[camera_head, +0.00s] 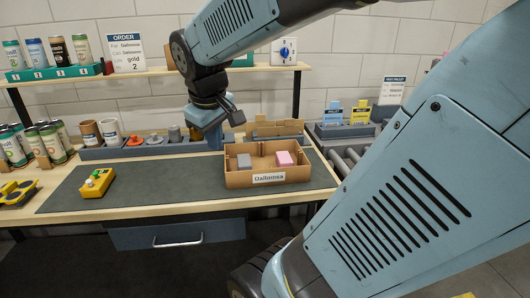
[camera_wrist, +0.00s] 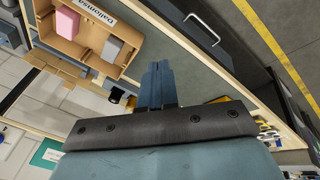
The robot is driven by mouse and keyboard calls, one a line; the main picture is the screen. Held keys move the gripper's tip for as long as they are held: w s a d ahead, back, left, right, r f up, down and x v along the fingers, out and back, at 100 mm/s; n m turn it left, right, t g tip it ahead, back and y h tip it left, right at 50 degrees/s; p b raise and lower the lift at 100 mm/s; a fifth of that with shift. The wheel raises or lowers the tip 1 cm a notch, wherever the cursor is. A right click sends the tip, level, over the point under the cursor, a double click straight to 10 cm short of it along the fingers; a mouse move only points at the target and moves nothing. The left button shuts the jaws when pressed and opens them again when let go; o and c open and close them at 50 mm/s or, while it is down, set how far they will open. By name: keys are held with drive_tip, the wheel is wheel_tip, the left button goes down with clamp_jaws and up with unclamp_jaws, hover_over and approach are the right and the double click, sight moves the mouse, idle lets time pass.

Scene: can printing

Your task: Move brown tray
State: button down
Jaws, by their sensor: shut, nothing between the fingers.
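The brown tray (camera_head: 238,181) is an open cardboard-like box on the dark mat of the workbench, right of the middle. In the wrist view the shut, empty fingers (camera_wrist: 155,72) show in the middle, and the tray (camera_wrist: 98,67) is at the upper left with both blocks.
A yellow device (camera_head: 97,183) stands on the mat at the left, with clear mat between it and the tray. Several cans (camera_head: 45,143) and a grey rack (camera_head: 145,150) line the back. A roller conveyor (camera_head: 345,158) lies at the right. A shelf (camera_head: 255,67) runs above.

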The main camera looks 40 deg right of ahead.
drive_tip(key=w+d+f+n+g+h, duration=0.3)
drive_tip(key=w+d+f+n+g, duration=0.15)
drive_tip(key=d, duration=0.65)
drive_tip(key=n+g+h, duration=0.2)
drive_tip(key=n+g, duration=0.2)
approach(305, 162)
drive_tip(key=f, duration=0.4)
drive_tip(key=shift+s+a, duration=0.1)
drive_tip(key=shift+s, duration=0.3)
drive_tip(key=shift+s+d+r, duration=0.2)
drive_tip(key=shift+s+d, duration=0.45)
drive_tip(key=shift+d, duration=0.3)
drive_tip(key=shift+s+d, duration=0.35)
drive_tip(key=shift+d, duration=0.25)
